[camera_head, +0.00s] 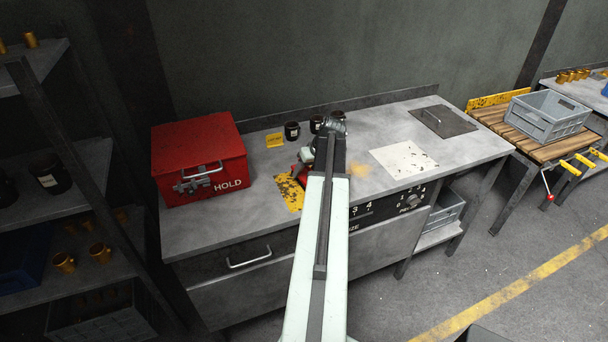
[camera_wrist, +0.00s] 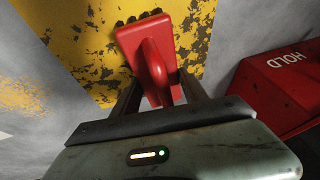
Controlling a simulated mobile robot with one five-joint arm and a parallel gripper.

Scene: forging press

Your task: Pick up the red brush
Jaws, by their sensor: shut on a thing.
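The red brush (camera_wrist: 150,45) shows in the wrist view with its red body and handle toward me and dark bristle tufts at its far edge. My gripper (camera_wrist: 155,92) is shut on it, with a dark finger on each side of the red handle. Behind the brush is the worn yellow patch of the bench top; I cannot tell whether the brush touches it. In the head view a bit of the red brush (camera_head: 298,169) shows left of my arm, and my gripper (camera_head: 303,165) is mostly hidden there.
A red HOLD box (camera_head: 200,160) stands on the metal bench (camera_head: 235,205) to the left. Several dark cups (camera_head: 292,131) and a yellow label (camera_head: 274,140) are behind. A white worn patch (camera_head: 403,160) and a dark plate (camera_head: 443,121) lie right. A grey crate (camera_head: 548,115) stands beyond.

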